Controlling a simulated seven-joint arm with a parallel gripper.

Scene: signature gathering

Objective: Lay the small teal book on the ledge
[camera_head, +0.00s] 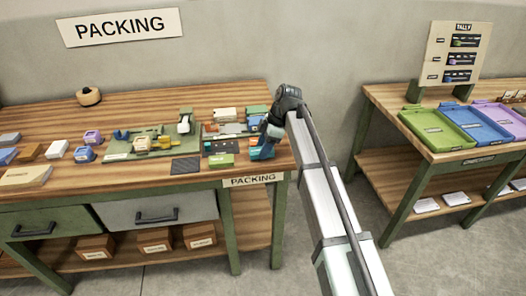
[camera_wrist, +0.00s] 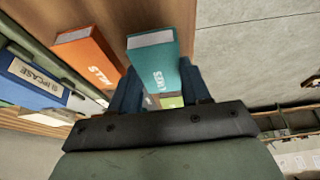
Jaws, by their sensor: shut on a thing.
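The small teal book (camera_wrist: 158,62) is between the two fingers of my gripper (camera_wrist: 160,90) in the wrist view, with pale lettering on its face. My gripper is shut on it. In the head view my gripper (camera_head: 267,139) is at the right end of the packing table, and the teal book (camera_head: 262,153) shows low beside it, close to the tabletop. Whether the book touches the table cannot be told. I cannot surely pick out the ledge in either view.
An orange book (camera_wrist: 88,50) and a blue slipcase (camera_wrist: 36,82) lie left of the teal book in the wrist view. A green block (camera_head: 221,161) and a dark mat (camera_head: 186,166) are near the table's front edge. Coloured trays (camera_head: 437,131) stand on the right table.

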